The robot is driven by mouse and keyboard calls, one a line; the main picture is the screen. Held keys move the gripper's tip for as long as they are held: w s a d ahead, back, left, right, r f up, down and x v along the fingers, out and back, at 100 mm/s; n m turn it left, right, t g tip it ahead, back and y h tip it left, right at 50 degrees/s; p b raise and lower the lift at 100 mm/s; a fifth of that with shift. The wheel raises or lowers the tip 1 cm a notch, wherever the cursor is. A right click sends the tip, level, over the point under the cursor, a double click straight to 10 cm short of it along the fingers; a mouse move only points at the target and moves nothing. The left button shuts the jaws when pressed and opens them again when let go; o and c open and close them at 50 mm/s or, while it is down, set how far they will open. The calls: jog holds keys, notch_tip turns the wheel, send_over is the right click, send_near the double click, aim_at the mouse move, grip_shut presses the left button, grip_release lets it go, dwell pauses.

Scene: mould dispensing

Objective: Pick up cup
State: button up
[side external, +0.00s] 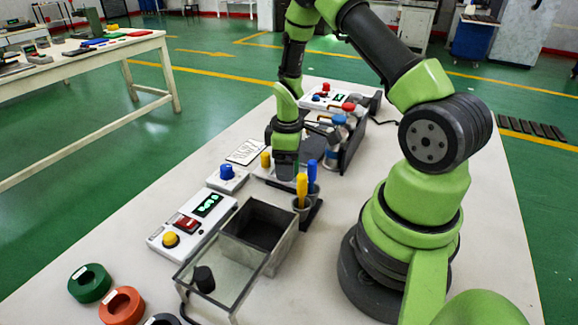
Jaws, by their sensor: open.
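A small dark cup-like piece (203,279) stands in the clear-walled front section of a box (268,262) near the table's front edge. My gripper (285,172) points down over the table's middle, behind the box and well apart from that dark piece. It is open, and I see nothing held in it. Small holders (301,207) with a yellow-handled tool (302,187) and a blue-handled tool (312,172) stand just right of my gripper. The area right under my gripper is partly hidden by its body.
A control box (192,222) with a display and a blue-knobbed box (227,178) stand left of my gripper. Green (90,283) and orange (122,306) round moulds lie at front left. A rack with bottles (340,135) stands behind right.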

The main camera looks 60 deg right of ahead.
jog(key=shift+c, duration=0.2)
jog(key=c, duration=0.9)
jog(key=shift+c, duration=0.2)
